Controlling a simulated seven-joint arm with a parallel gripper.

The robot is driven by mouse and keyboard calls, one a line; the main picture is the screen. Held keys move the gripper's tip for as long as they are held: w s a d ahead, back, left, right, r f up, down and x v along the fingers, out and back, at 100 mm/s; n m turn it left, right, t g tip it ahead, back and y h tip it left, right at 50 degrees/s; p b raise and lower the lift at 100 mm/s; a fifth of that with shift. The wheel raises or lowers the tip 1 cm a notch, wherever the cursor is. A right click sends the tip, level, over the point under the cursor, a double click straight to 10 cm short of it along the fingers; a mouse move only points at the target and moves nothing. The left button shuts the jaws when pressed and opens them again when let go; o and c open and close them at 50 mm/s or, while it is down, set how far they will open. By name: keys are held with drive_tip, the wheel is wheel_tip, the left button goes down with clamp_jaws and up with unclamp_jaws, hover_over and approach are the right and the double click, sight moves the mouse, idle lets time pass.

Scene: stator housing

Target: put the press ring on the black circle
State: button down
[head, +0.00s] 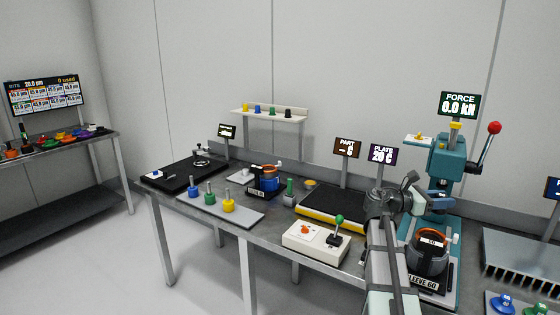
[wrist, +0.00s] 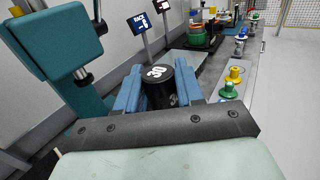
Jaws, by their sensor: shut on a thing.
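In the wrist view my gripper (wrist: 158,90) has its two blue fingers closed on both sides of a black cylindrical part (wrist: 159,92) with white figures on it. I cannot tell whether this part is the press ring. A dark cup with an orange rim (head: 431,243) and a white label stands at the press base, near a plate marked SLEEVE 60 (head: 424,283). I cannot make out the black circle for sure.
The press column (wrist: 50,40) rises close at left in the wrist view. In the head view a cream control box with a green-knobbed lever (head: 316,241) stands left of my arm. A grey tray (head: 220,208) holds knobbed plugs. A finned grey unit (head: 525,255) is at right.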

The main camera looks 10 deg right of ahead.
drive_tip(key=shift+w+d+r+n+t, duration=0.1)
drive_tip(key=shift+w+n+t, duration=0.2)
drive_tip(key=shift+w+t, duration=0.15)
drive_tip(key=w+a+f+n+t+y, duration=0.2)
drive_tip(key=w+a+n+t+y, duration=0.15)
drive_tip(key=w+n+t, duration=0.35)
drive_tip(key=w+a+f+n+t+y, duration=0.25)
drive_tip(key=w+a+n+t, duration=0.25)
drive_tip(key=w+t, duration=0.45)
drive_tip(key=w+a+n+t+y, duration=0.2)
drive_tip(key=a+y, duration=0.3)
drive_tip(key=a, duration=1.4)
drive_tip(key=w+a+n+t+y, duration=0.2)
drive_tip(key=a+n+y, duration=0.3)
drive_tip(key=a, duration=1.4)
drive_tip(key=shift+f+y, duration=0.3)
drive_tip(key=shift+y, duration=0.3)
drive_tip(key=shift+d+f, duration=0.1)
